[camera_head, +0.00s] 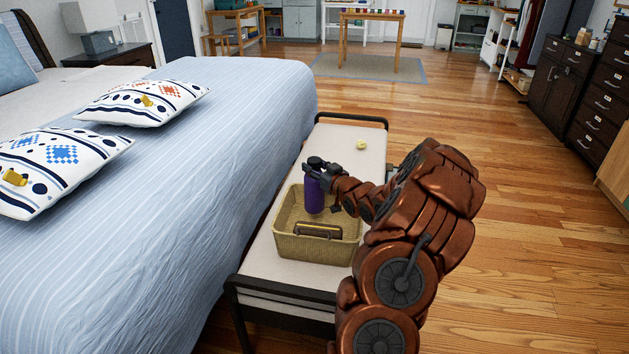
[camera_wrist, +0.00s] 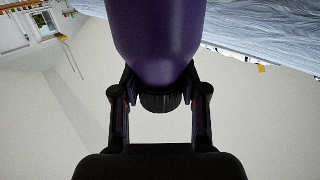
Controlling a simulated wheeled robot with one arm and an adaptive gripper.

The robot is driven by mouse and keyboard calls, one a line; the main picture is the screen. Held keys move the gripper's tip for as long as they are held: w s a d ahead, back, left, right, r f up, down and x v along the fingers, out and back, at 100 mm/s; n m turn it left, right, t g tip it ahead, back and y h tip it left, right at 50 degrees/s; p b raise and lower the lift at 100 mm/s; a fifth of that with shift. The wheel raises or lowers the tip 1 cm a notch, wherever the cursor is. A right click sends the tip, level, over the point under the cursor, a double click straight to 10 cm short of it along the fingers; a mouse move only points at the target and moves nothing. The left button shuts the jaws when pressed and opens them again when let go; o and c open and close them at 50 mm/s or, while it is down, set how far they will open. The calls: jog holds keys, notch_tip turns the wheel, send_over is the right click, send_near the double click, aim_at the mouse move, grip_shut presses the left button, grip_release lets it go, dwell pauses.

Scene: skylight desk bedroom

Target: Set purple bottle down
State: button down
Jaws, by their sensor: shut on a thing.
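The purple bottle (camera_head: 314,196) with a black cap is upright over the tan basket (camera_head: 315,248) on the bench, at the basket's back part. I cannot tell whether its base touches the basket floor. My gripper (camera_head: 318,169) is shut on the bottle near its cap. In the wrist view, the purple body (camera_wrist: 155,45) fills the top middle, and the black cap (camera_wrist: 160,102) sits between the two fingers of my gripper (camera_wrist: 160,92). The bottle's lower end is out of that view.
A dark, yellow-edged item (camera_head: 318,231) is at the basket's front. The bed (camera_head: 190,190) borders the bench on the left; open wood floor (camera_head: 520,220) lies right.

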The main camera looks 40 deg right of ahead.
jog(key=shift+f, duration=1.75)
jog(key=shift+f+b, duration=0.25)
jog(key=shift+b, duration=0.05)
jog(key=c, duration=0.6)
grip_release()
jog(key=shift+r, duration=0.1)
jog(key=shift+s+a+r+p, duration=0.1)
jog(key=shift+s+a+p, duration=0.1)
jog(key=shift+s, duration=1.05)
jog(key=shift+s+a+r+p, duration=0.1)
jog(key=shift+s+a, duration=0.1)
jog(key=shift+s, duration=1)
jog(key=shift+s+a+r+p, duration=0.1)
jog(key=shift+s+a, duration=0.1)
jog(key=shift+s, duration=1.05)
